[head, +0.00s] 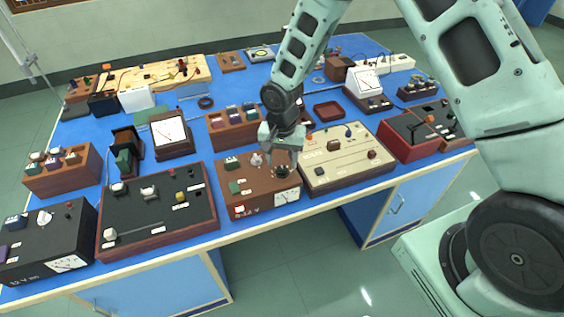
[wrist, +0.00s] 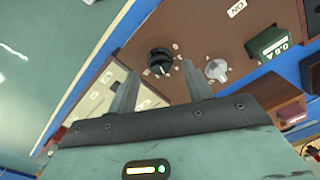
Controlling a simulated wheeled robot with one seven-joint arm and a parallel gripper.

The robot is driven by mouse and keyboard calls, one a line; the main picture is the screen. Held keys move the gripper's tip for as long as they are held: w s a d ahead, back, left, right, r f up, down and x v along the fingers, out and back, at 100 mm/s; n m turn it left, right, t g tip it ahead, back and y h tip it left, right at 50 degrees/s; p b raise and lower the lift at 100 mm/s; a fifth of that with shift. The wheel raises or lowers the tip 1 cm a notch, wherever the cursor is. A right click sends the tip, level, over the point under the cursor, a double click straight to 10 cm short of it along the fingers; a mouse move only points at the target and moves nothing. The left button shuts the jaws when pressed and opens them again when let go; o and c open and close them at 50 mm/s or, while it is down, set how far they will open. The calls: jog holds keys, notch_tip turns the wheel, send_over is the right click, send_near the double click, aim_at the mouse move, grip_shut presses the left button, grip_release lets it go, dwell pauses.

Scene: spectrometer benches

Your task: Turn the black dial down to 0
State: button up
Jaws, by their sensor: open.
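The black dial (head: 283,171) sits on top of a brown wooden box (head: 238,193) near the front edge of the blue bench. In the wrist view the black dial (wrist: 160,60) shows a pale pointer mark, with small white labels around it. My gripper (head: 279,155) is open and empty, just above the box and close to the dial. In the wrist view my gripper's two fingers (wrist: 158,82) stand apart, with the dial between and beyond their tips. I cannot tell whether a finger touches it. The number that the dial points at is too small to read.
A light knob (wrist: 216,69) stands beside the dial, and a green block (wrist: 270,44) is farther along the same box. A cream panel box (head: 346,170) adjoins on the right. A black panel box (head: 158,215) stands to the left. The bench is crowded.

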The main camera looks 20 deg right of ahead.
aim_at(282, 171)
jog(key=shift+f, duration=1.4)
jog(key=shift+c, duration=0.3)
jog(key=c, duration=0.9)
